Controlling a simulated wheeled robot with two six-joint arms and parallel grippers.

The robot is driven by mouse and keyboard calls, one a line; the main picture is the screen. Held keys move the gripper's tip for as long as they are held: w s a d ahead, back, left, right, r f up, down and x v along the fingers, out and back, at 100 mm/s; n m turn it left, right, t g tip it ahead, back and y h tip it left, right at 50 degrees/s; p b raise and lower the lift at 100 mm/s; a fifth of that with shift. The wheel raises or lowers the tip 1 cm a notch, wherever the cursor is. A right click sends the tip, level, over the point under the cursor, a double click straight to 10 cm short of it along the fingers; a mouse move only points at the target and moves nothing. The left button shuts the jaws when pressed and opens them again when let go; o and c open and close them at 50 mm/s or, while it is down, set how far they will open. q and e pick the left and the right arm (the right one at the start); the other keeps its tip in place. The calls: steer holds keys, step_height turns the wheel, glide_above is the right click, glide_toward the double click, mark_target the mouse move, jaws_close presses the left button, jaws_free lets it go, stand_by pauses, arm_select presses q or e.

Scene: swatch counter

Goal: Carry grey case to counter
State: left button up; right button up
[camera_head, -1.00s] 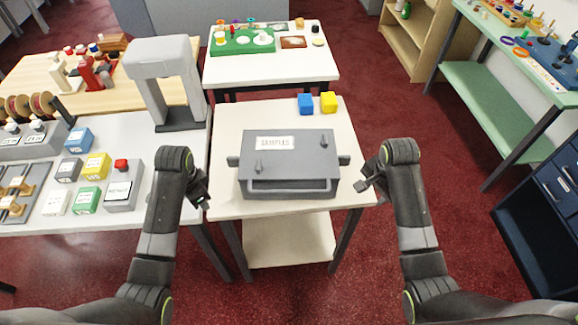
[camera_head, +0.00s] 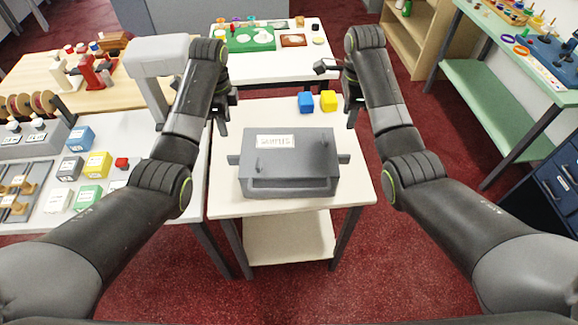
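The grey case (camera_head: 318,160) lies flat on the small white table in the middle, with a label reading SAMPLES on its lid. A dark lug sticks out on its left (camera_head: 233,160) and on its right (camera_head: 344,159), and a bar runs along its front. My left gripper (camera_head: 227,110) is empty above the table's back left, beyond and left of the case. My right gripper (camera_head: 339,90) is empty near the table's back right corner, beyond and right of the case. Both appear open, and neither touches the case. My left wrist partly hides its gripper.
A blue cube (camera_head: 305,102) and a yellow cube (camera_head: 328,100) sit at the back of the case's table (camera_head: 222,204). A white counter (camera_head: 305,68) behind holds a green board (camera_head: 240,41). The left table carries a grey press (camera_head: 150,62) and several boxes. Red floor lies open at right.

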mark_target(235, 165)
arm_select(q)
step_height(235, 165, down, 17)
steer(key=shift+f, duration=0.2)
arm_select(e)
step_height(235, 165, down, 18)
steer(key=shift+r, duration=0.25)
arm_select(q)
jaws_close()
arm_select(e)
jaws_close()
arm_select(q)
steer(key=shift+w, duration=0.1)
arm_select(e)
steer(key=shift+w+r, duration=0.1)
stand_by(0.7)
